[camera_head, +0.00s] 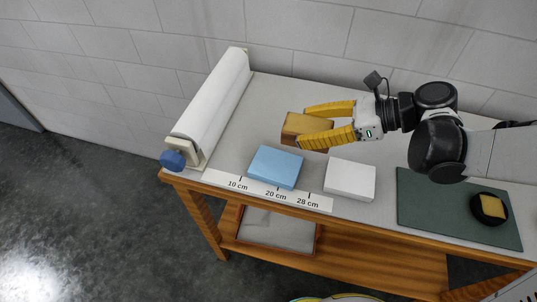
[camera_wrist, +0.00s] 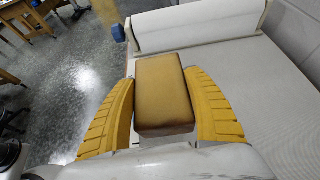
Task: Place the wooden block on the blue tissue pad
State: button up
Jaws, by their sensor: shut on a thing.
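The wooden block (camera_head: 296,127) is brown and box-shaped. My gripper (camera_head: 322,124) has yellow ribbed fingers and is shut on it, one finger on each side. In the wrist view the block (camera_wrist: 160,90) sits between the two fingers (camera_wrist: 160,108). The blue tissue pad (camera_head: 275,167) lies on the table, nearer the front edge than the block in the head view. The block is not over the pad's visible top there. Whether the block touches the table is hard to tell.
A white pad (camera_head: 350,179) lies right of the blue pad. A measuring strip (camera_head: 268,190) runs along the front edge. A white roll (camera_head: 213,105) stands at the left end. A green mat (camera_head: 430,208) with a round black holder (camera_head: 489,217) is at the right.

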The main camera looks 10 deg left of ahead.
jog(key=b, duration=0.2)
send_over(276, 164)
notch_tip(276, 164, down, 4)
jog(key=shift+f, duration=0.2)
jog(key=shift+f+b, duration=1)
jog(key=shift+f, duration=0.9)
jog(key=shift+f, duration=0.25)
jog(key=o, duration=1.4)
jog(key=shift+r, duration=0.1)
jog(key=shift+c, duration=0.2)
